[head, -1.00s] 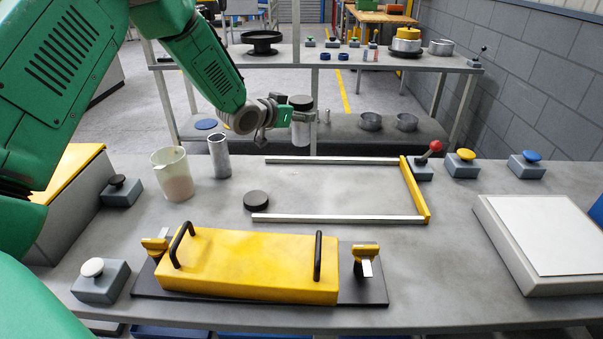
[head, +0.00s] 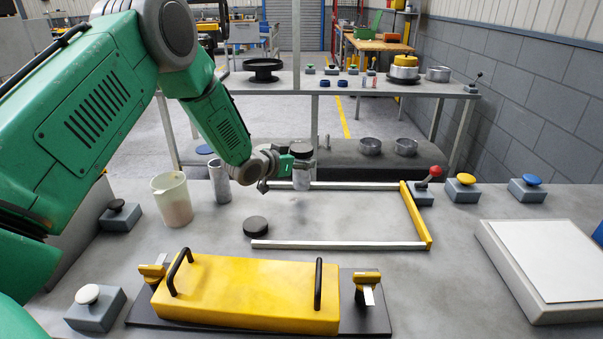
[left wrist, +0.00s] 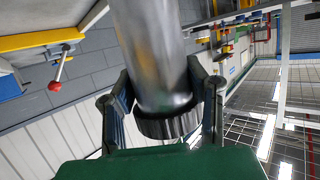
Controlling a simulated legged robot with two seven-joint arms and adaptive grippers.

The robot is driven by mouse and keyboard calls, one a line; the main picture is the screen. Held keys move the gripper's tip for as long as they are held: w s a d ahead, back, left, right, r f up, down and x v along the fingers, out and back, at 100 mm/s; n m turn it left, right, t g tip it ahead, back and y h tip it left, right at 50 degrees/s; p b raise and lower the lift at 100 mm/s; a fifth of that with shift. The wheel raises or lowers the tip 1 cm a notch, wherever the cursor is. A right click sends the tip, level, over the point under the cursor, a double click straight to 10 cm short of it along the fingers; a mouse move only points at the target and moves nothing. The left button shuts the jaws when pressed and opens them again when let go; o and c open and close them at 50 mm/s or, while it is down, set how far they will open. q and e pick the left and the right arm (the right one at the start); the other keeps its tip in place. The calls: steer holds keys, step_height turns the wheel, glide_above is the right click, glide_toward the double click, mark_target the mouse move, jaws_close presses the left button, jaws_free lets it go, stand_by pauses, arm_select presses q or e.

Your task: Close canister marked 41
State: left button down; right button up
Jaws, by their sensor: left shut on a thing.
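My left gripper (head: 294,166) is shut on a grey metal canister (head: 302,180) with a black lid (head: 300,150) on top. The canister is upright, near the far metal rail; I cannot tell if it touches the table. In the left wrist view the fingers (left wrist: 165,105) flank the metal cylinder (left wrist: 155,50), with a dark ridged ring (left wrist: 170,123) at its end. A second metal canister (head: 220,178), open at the top, stands to the left. A loose black lid (head: 256,226) lies on the table. No number is legible. My right gripper is not in view.
A translucent beaker (head: 172,200) stands left of the open canister. A yellow case with black handles (head: 240,285) fills the front. Button boxes (head: 120,216) stand on both sides. A grey panel (head: 545,260) is at right. The area between the rails (head: 340,244) is clear.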

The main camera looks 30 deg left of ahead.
mark_target(296, 172)
arm_select(q)
step_height(296, 172, down, 4)
steer(key=shift+r, duration=0.15)
steer(key=c, duration=0.9)
jaws_free()
steer(key=v, duration=1.2)
steer(key=shift+p, duration=0.3)
steer(key=shift+r, duration=0.1)
